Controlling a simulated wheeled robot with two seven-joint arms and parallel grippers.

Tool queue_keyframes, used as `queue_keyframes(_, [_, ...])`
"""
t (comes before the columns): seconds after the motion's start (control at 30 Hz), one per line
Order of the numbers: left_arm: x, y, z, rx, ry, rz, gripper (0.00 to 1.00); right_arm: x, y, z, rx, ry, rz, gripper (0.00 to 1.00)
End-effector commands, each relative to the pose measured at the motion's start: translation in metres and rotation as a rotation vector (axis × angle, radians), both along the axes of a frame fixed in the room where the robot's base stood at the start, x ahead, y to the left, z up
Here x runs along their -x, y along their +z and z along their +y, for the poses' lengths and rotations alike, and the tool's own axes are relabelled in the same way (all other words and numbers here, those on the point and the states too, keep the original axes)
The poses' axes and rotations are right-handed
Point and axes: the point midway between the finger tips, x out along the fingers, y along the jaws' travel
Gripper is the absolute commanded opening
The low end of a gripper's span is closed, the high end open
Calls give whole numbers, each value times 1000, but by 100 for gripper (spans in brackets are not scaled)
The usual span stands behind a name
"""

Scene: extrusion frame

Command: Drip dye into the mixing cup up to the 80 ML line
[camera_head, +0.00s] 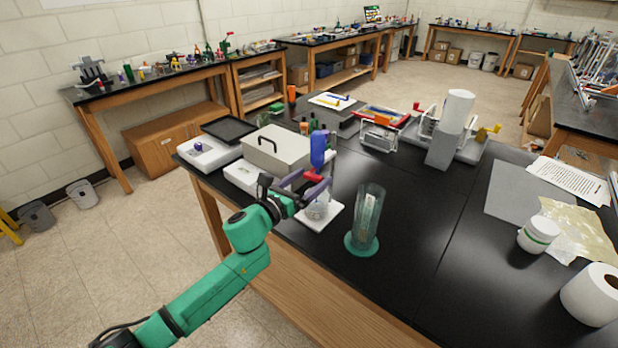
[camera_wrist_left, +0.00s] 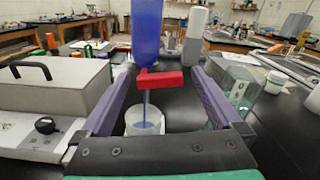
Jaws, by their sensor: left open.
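A blue dye reservoir (camera_head: 319,148) stands upright above the white base, with a red tap (camera_head: 313,177) at its lower end. In the left wrist view the tap (camera_wrist_left: 158,81) lies between the purple fingers of my left gripper (camera_head: 311,181), which is open with a gap on each side. A thin blue line runs from under the tap into the clear mixing cup (camera_wrist_left: 144,121). Bluish liquid shows low in the cup, but I cannot read its marks. In the head view the cup (camera_head: 317,210) sits on a white base (camera_head: 333,214), partly behind the gripper. My right gripper is not in view.
A grey box with a black handle (camera_head: 284,152) stands left of the reservoir. A tall clear cylinder on a green foot (camera_head: 361,247) stands close on the right. A white jar (camera_head: 537,235) and paper roll (camera_head: 596,294) are far right. Black tabletop between is clear.

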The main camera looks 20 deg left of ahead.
Motion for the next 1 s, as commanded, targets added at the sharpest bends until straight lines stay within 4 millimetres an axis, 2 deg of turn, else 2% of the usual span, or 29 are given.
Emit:
queue_keyframes(0.07, [0,0,0,0,0,0,95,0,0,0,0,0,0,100])
queue_keyframes(0.2, [0,0,0,0,0,0,41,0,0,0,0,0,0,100])
queue_keyframes(0.27, [0,0,0,1,0,0,18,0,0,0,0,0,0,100])
queue_keyframes(0.3, [0,0,0,1,0,0,13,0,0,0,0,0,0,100])
queue_keyframes(0.67, [0,1,1,52,0,21,13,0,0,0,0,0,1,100])
queue_keyframes(1.0, [-1,7,3,264,1,104,13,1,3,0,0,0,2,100])
